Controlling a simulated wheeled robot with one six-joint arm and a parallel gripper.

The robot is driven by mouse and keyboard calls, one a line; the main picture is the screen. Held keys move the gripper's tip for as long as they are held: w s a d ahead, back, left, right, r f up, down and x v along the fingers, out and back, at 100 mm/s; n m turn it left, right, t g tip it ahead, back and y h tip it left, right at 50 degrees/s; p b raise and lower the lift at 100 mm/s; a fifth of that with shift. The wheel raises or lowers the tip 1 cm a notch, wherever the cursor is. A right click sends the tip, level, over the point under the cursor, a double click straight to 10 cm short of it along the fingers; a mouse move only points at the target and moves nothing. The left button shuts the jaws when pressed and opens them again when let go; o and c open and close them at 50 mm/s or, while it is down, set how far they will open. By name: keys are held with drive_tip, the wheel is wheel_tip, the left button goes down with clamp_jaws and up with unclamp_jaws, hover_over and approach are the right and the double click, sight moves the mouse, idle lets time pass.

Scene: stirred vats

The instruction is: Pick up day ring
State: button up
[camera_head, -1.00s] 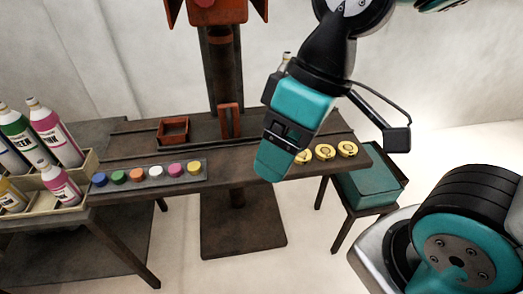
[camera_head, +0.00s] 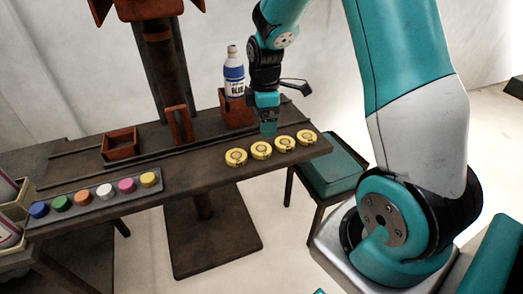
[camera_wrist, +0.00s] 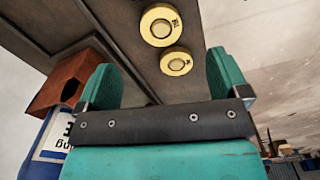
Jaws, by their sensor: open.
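Several round yellow rings lie in a row on the right part of the dark table; the nearest to my gripper is a yellow ring (camera_head: 261,149), with others at the left (camera_head: 236,157) and right (camera_head: 285,144), (camera_head: 307,137). I cannot tell which is the day ring. My gripper (camera_head: 268,129) points down behind the row, apart from the rings. In the wrist view my gripper (camera_wrist: 163,78) is open and empty, and two rings (camera_wrist: 160,25), (camera_wrist: 176,62) show beyond its fingers, with small dark marks too small to read.
A blue-labelled bottle (camera_head: 234,75) stands in a red-brown holder (camera_head: 236,108) just left of my gripper. A strip of coloured pots (camera_head: 96,196) and an empty red-brown tray (camera_head: 121,146) are at the left. A teal-topped stool (camera_head: 333,168) stands right of the table (camera_head: 205,177).

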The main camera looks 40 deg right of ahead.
sight(263, 147)
wheel_tip(263, 147, down, 10)
drive_tip(key=shift+w+a+r, duration=0.1)
drive_tip(key=shift+r, duration=0.05)
idle(0.3)
drive_tip(key=c, duration=1)
